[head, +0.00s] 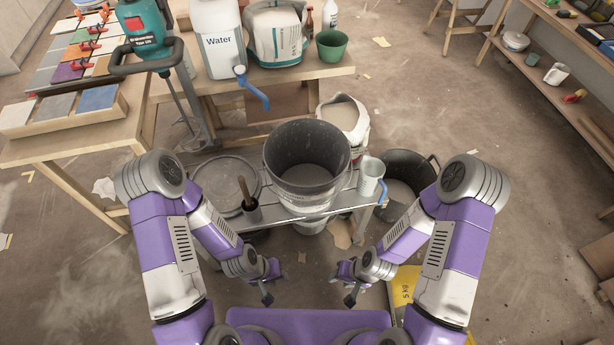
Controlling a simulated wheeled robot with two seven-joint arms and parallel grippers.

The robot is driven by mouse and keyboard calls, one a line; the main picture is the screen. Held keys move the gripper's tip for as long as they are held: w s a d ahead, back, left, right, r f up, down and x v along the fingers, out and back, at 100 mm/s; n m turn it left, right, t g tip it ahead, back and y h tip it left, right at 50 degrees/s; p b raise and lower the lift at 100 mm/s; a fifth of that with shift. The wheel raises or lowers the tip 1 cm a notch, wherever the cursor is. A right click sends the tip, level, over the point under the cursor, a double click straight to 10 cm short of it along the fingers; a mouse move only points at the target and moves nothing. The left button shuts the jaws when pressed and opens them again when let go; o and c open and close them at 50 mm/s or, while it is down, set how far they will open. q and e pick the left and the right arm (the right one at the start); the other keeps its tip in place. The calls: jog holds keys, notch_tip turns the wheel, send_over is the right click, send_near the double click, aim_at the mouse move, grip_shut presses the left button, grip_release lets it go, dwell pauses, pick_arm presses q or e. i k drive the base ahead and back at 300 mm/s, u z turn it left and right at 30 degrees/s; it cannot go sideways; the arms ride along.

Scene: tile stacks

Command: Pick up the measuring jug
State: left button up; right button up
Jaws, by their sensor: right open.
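The measuring jug (370,176) is a pale, translucent cup with a blue handle. It stands upright on the right end of the low metal bench (330,206), beside the large dark bucket (305,180). My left gripper (273,285) is in front of the bench, left of the middle, and looks open and empty. My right gripper (342,287) is in front of the bench, nearer the jug but clearly apart from it. It is open and empty.
A black tub (408,170) stands just right of the jug. Behind is a wooden table with a water canister (219,50).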

aim_at(371, 174)
jog(key=u, duration=1.4)
jog(key=i, duration=0.6)
jog(key=z, duration=3.15)
jog(key=i, duration=0.1)
jog(key=u, duration=0.4)
